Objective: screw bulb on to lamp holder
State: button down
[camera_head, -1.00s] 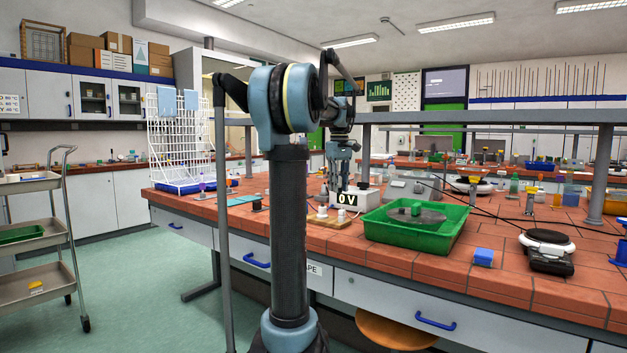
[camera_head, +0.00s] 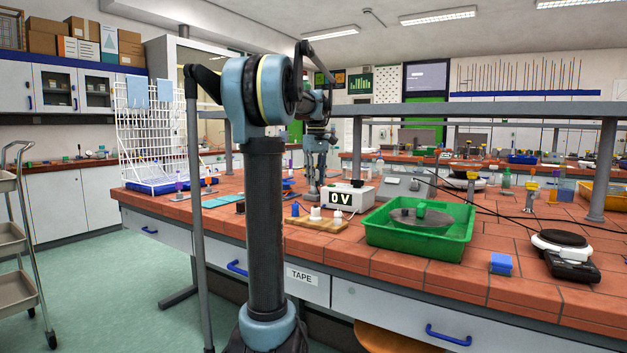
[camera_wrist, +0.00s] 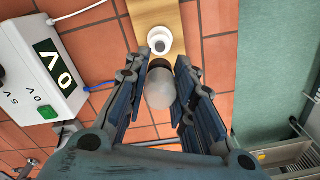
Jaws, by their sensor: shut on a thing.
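My gripper (camera_wrist: 159,64) is shut on a frosted bulb (camera_wrist: 159,91) with a dark base. The bulb lies between the two blue-padded fingers in the wrist view, its base toward the fingertips. Just beyond the fingertips is a round white lamp holder (camera_wrist: 159,40) on a wooden board (camera_wrist: 140,14). The bulb and holder look apart in the picture; the height gap cannot be told. In the head view my gripper (camera_head: 313,196) hangs over the bench behind the wooden board (camera_head: 303,224), near the white holder (camera_head: 315,213). The bulb cannot be made out there.
A white meter box reading 0 V (camera_head: 357,199) stands right of the board. It is left in the wrist view (camera_wrist: 35,65). A green tray (camera_head: 440,240) is further right. A blue item (camera_head: 295,209) sits by the board. The bench edge is close to the board.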

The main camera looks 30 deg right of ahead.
jog(key=shift+f, duration=2.75)
jog(key=shift+s+f, duration=0.1)
jog(key=shift+f, duration=1.05)
jog(key=c, duration=2.1)
grip_release()
grip_shut()
jog(key=shift+m, duration=2.5)
